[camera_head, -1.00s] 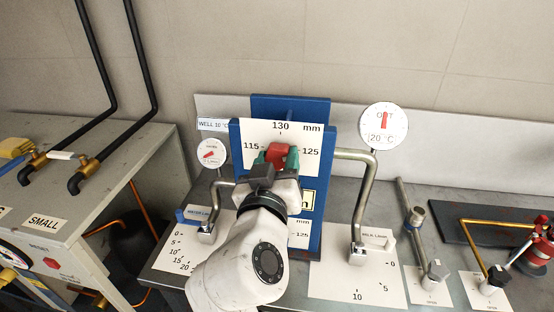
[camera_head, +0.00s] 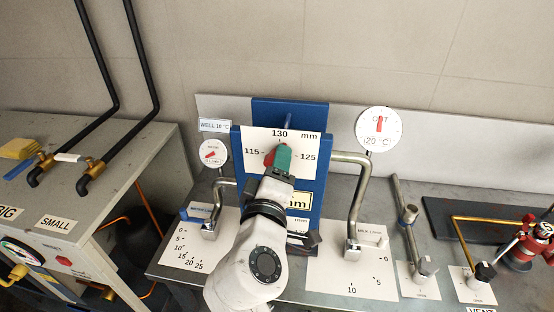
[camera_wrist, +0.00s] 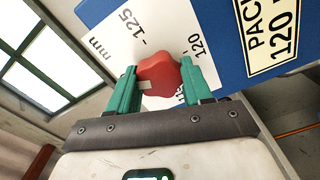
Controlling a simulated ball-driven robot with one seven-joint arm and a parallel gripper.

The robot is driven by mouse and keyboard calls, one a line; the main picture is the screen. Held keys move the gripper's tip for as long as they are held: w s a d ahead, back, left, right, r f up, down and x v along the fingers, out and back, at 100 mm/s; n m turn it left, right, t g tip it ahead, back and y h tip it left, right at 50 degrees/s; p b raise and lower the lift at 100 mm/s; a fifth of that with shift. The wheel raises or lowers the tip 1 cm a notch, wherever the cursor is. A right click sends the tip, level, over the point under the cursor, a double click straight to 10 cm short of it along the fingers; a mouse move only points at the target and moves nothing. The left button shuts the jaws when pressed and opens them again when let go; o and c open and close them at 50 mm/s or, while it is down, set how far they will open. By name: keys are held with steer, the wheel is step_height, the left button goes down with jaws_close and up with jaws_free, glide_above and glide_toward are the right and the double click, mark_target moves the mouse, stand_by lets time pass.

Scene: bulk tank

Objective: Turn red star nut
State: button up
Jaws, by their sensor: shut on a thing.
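The red star nut (camera_wrist: 158,73) sits on the white scale plate (camera_wrist: 130,35) of a blue upright block. My gripper (camera_wrist: 160,85) is shut on it, with one green finger on each side in the wrist view. In the head view my gripper (camera_head: 277,158) covers most of the nut, and only a red edge (camera_head: 268,157) shows left of the green finger. The scale plate (camera_head: 305,142) reads 115, 130 and 125 mm around the nut. In the wrist view the plate and block appear strongly rotated.
A bent steel pipe (camera_head: 356,195) stands close right of the blue block (camera_head: 318,200), and a shorter one (camera_head: 215,200) stands left. Round dials (camera_head: 379,127) and (camera_head: 213,154) flank it. A grey cabinet (camera_head: 100,200) with black pipes is at the left.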

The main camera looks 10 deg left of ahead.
steer(key=shift+n+p, duration=1)
steer(key=shift+n, duration=0.9)
steer(key=o, duration=1)
steer(key=shift+o, duration=0.2)
steer(key=s+b, duration=0.2)
steer(key=s, duration=0.8)
steer(key=shift+s+a, duration=0.15)
steer(key=shift+s, duration=0.2)
